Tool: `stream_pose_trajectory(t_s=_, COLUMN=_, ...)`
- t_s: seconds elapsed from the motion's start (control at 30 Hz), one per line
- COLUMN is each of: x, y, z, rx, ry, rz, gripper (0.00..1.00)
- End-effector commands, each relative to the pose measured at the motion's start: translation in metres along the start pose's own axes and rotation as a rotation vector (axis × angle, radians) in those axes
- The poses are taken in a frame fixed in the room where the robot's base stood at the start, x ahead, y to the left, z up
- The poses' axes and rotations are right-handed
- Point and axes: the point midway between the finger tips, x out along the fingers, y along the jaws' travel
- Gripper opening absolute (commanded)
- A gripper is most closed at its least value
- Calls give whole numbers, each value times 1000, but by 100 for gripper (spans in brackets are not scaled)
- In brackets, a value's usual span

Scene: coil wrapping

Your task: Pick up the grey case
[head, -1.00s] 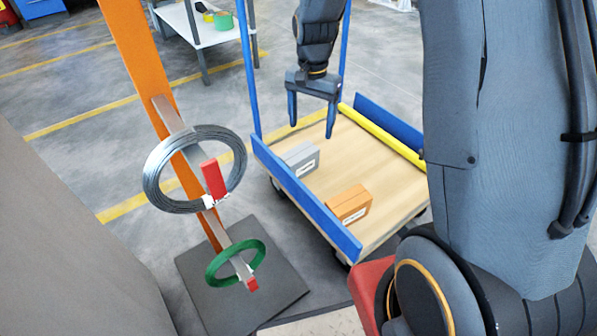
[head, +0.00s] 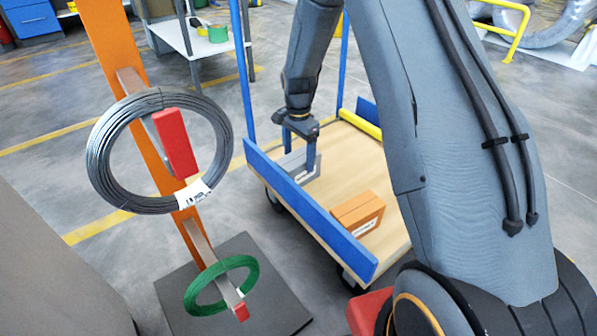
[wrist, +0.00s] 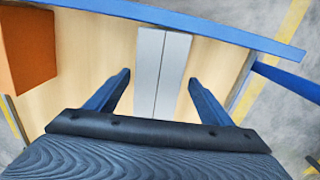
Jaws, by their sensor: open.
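The grey case (wrist: 160,60) lies on the wooden cart bed, close to the blue side rail. In the wrist view it sits between the two blue fingers of my gripper (wrist: 158,85), with a gap on each side. In the head view my gripper (head: 299,160) points down at the grey case (head: 310,172), and one finger hides part of it. The fingers are open and hold nothing. How high the fingertips are above the bed is hard to tell.
An orange case (head: 358,213) lies on the cart bed (head: 357,165). The blue rail (head: 310,212) runs along the near side, close to the grey case. A wire coil (head: 106,130) and a green coil (head: 200,290) hang on an orange post (head: 120,45) at left.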

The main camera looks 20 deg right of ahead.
Motion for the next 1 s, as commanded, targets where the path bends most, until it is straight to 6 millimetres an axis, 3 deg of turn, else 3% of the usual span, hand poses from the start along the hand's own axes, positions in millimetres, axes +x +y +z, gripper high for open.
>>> stream_pose_trajectory(t_s=0.17, x=11, y=1, z=1, rx=-1, ry=-1, rz=1, gripper=75)
stream_pose_trajectory(t_s=0.5, x=53, y=3, z=3, rx=-1, ry=-1, rz=2, gripper=75)
stream_pose_trajectory(t_s=0.77, x=55, y=3, z=4, rx=-1, ry=0, rz=0, gripper=75)
stream_pose_trajectory(t_s=1.0, x=55, y=3, z=4, rx=-2, ry=0, rz=0, gripper=38)
